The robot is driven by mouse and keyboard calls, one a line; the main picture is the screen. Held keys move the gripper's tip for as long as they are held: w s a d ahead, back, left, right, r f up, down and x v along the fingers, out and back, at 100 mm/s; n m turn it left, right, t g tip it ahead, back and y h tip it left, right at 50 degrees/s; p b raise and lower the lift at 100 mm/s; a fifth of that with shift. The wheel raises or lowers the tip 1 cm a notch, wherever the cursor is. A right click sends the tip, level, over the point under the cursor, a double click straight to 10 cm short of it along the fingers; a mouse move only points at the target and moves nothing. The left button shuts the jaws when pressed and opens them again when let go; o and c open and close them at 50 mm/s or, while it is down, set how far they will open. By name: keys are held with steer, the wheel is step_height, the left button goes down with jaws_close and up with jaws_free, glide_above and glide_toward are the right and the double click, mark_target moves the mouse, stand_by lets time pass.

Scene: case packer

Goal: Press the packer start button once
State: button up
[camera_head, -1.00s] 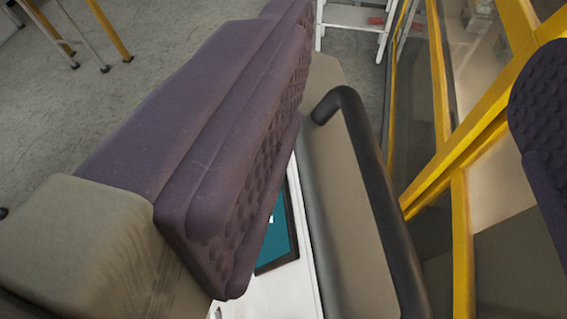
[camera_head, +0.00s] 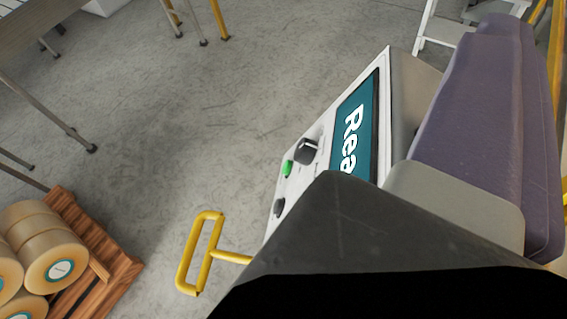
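The packer's white control panel (camera_head: 325,125) is in the middle of the view, tilted. It carries a small green button (camera_head: 287,168), a dark knob (camera_head: 306,151) and a dark round control (camera_head: 279,207). Its teal screen (camera_head: 353,125) shows letters starting "Rea"; the rest is hidden. My gripper (camera_head: 490,110) shows as a purple finger on a grey base, to the right of the panel and in front of part of it. The green button is unobstructed, with the finger apart from it in the picture. The gap between my fingers is not visible.
A dark grey and black shape (camera_head: 370,245) hides the lower middle. A yellow handle-like loop (camera_head: 201,252) stands left of the panel. A wooden pallet (camera_head: 115,265) with tape rolls (camera_head: 45,245) is at lower left. White steps (camera_head: 440,30) stand behind.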

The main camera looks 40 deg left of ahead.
jaws_close()
stand_by(1.5)
